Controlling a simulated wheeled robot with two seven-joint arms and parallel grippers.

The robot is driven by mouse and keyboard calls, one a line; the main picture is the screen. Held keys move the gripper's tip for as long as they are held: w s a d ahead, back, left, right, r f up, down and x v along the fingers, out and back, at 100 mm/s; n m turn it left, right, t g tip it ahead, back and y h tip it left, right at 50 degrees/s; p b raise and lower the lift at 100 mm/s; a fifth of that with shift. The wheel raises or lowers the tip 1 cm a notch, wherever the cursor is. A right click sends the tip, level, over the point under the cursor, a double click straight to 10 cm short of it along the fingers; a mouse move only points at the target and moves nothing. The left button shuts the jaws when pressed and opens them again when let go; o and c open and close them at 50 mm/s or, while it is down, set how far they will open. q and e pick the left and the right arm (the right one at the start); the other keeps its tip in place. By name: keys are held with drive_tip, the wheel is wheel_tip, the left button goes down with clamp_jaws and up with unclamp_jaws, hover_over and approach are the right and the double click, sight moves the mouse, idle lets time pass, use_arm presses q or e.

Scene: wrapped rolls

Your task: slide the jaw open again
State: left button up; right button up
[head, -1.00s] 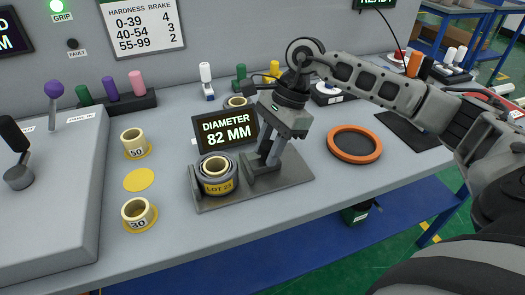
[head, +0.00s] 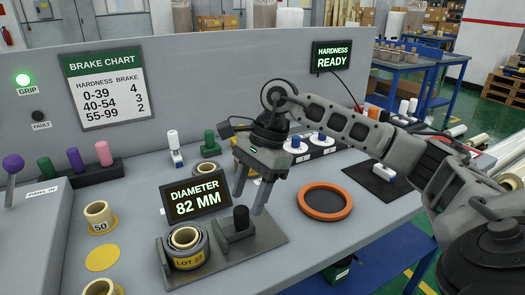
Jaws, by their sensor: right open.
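The gauge's dark sliding jaw (head: 236,230), a block with an upright post, stands on the grey gauge plate (head: 262,246). A gap separates it from the wrapped roll marked LOT 23 (head: 188,258), which sits at the plate's left end beside the fixed end piece. My right gripper (head: 248,205) is open and empty, its fingers pointing down close above the jaw's post. I cannot tell whether a fingertip touches the post. The gauge display (head: 195,197) behind reads DIAMETER 82 MM. My left gripper is not in view.
An orange-rimmed round pad (head: 325,217) lies right of the gauge. Cream rolls (head: 98,214) and a yellow disc (head: 102,257) lie to the left. The brake chart (head: 104,84) and the HARDNESS READY screen (head: 331,57) are at the back.

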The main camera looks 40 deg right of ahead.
drive_tip(key=v, duration=1.1)
drive_tip(key=shift+d+r, duration=0.2)
drive_tip(key=shift+r, duration=0.05)
